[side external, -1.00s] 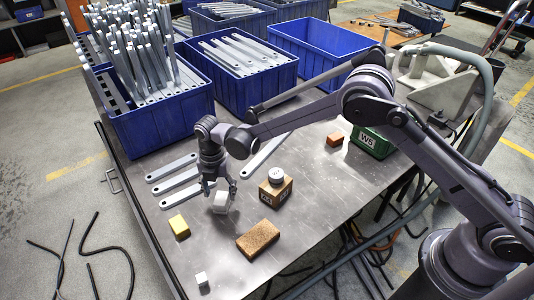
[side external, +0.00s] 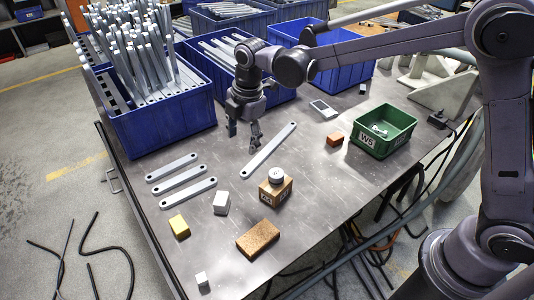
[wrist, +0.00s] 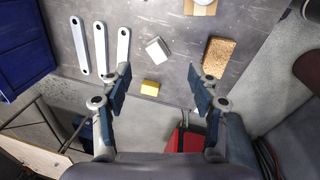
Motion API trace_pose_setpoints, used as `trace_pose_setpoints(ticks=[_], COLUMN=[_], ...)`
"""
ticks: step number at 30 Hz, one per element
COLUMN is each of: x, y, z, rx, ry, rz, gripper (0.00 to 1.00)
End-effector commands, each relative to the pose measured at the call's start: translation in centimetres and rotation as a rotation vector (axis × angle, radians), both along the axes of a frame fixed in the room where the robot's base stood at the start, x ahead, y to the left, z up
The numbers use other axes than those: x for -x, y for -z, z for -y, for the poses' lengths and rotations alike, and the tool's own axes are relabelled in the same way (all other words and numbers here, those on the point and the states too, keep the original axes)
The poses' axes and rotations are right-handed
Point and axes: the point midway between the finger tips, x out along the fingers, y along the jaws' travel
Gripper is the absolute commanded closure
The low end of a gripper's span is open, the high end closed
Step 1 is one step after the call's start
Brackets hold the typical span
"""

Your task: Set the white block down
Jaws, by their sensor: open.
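The white block (side external: 221,203) stands on the metal table (side external: 300,215), between the yellow block (side external: 179,226) and the wooden block with a round white-grey piece on top (side external: 275,190). It also shows in the wrist view (wrist: 158,49), apart from my fingers. My gripper (side external: 243,137) is open and empty, raised above the table behind the white block, near the blue bins. In the wrist view my gripper's two fingers (wrist: 162,92) are spread wide with nothing between them. A smaller white cube (side external: 201,279) lies near the table's front corner.
Several flat metal brackets (side external: 180,180) lie left of the white block, and a longer one (side external: 270,150) lies behind it. A brown cork-like block (side external: 258,240) is in front. A green bin (side external: 383,131) and an orange-brown block (side external: 336,139) are at right. Blue bins (side external: 160,125) line the back.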

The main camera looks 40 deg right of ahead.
Motion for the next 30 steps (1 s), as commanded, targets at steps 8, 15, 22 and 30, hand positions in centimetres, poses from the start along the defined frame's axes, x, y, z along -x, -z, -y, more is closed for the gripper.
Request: trace_pose_setpoints(ticks=[8, 15, 22, 30], x=[5.2, 10.5, 15.7, 20.3], y=[-5.4, -7.5, -7.5, -5.8], z=[6.0, 10.2, 13.5, 15.9], rx=[-0.114, -0.243, -0.394, -0.570], ry=[0.462, 0.849, 1.210, 1.546], rz=[0.098, 0.176, 0.241, 0.292], gripper=[0.39, 0.39, 0.39, 0.39])
